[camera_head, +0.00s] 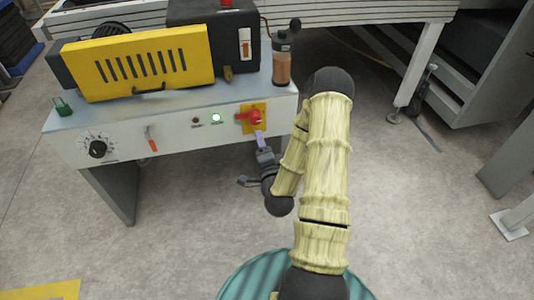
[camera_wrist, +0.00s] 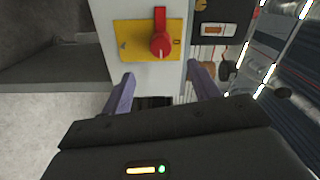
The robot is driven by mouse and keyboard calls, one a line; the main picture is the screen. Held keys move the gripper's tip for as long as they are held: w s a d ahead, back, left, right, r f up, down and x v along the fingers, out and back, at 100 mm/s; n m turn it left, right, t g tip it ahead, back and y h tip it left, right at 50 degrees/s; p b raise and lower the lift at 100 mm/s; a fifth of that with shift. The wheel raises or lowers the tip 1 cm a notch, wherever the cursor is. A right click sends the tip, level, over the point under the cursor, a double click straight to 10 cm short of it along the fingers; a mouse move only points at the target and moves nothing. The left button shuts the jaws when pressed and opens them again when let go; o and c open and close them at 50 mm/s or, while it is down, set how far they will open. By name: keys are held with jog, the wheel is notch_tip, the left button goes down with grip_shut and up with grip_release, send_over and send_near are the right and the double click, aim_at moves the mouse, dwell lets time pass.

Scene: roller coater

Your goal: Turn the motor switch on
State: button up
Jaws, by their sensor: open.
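The motor switch (camera_head: 254,117) is a red rotary handle on a yellow plate (camera_wrist: 128,38), at the right end of the white front panel. Its handle lies level, pointing left in the head view. In the wrist view the red handle (camera_wrist: 160,40) points up. My gripper (camera_head: 261,142) is just below and in front of the switch in the head view. In the wrist view my gripper (camera_wrist: 160,73) is open, its two purple fingers apart with nothing between them. The fingertips appear short of the handle; I cannot tell the exact gap.
A yellow slotted guard (camera_head: 140,63) and a bottle (camera_head: 282,62) stand on top. Floor in front is clear.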

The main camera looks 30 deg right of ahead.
jog(key=shift+p+v, duration=2.95)
jog(key=shift+p, duration=0.25)
jog(key=w+a+n+g+y, duration=0.3)
jog(key=a+n+g+y, duration=0.55)
jog(key=n, duration=0.65)
jog(key=s+a+r+n+g+h, duration=0.2)
jog(key=s+r+g, duration=0.1)
jog(key=s+r, duration=0.4)
jog(key=s+a+r+n+g+h, duration=0.25)
jog(key=s+r, duration=0.35)
jog(key=r, duration=0.3)
notch_tip(320, 180, up, 27)
jog(key=y+p, duration=0.1)
jog(key=p, duration=2.6)
jog(key=shift+d+m+g, duration=0.2)
jog(key=shift+m+g, duration=0.15)
jog(key=shift+g, duration=0.05)
